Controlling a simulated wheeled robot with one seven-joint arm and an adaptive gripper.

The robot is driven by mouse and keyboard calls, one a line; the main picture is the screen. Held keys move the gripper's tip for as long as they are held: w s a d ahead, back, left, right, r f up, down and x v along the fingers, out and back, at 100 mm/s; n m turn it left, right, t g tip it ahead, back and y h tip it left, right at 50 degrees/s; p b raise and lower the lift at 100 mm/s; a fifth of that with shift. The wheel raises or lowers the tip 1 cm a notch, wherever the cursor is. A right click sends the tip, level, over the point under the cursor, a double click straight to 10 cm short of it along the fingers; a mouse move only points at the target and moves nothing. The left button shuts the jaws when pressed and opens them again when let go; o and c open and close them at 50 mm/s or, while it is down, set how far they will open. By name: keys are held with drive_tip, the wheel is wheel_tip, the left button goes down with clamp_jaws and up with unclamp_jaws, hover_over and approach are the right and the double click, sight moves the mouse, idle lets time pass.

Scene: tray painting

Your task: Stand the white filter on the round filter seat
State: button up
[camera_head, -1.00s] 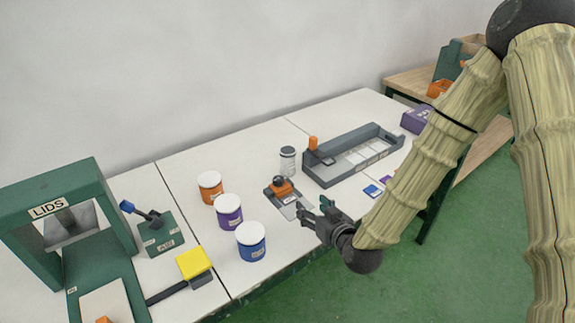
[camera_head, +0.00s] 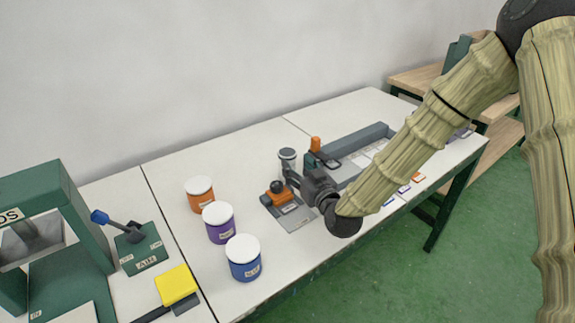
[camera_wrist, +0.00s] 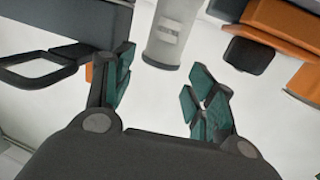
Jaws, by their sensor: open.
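A whitish cylinder (camera_head: 287,165) with a dark round top and a label stands upright on the table; it also shows in the wrist view (camera_wrist: 174,30). I cannot tell whether it is the white filter, and I cannot pick out the round filter seat for sure. My gripper (camera_wrist: 162,88) is open and empty, with the cylinder ahead of its fingertips and apart from them. In the head view my gripper (camera_head: 292,180) is in front of the cylinder, hiding part of its lower side.
An orange and grey device (camera_head: 278,192) is close on the left of my gripper. A long grey tray (camera_head: 372,134) is on its right. Orange (camera_head: 200,197), purple (camera_head: 219,225) and blue (camera_head: 243,262) pots with white lids stand left. Small coloured tiles (camera_head: 417,177) lie near the front edge.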

sight(291, 159)
drive_tip(key=shift+p+x, duration=0.3)
drive_tip(key=shift+x, duration=2.4)
drive_tip(key=shift+a+f, duration=0.1)
drive_tip(key=shift+f, duration=0.05)
drive_tip(key=c, duration=0.8)
drive_tip(key=shift+c, duration=0.2)
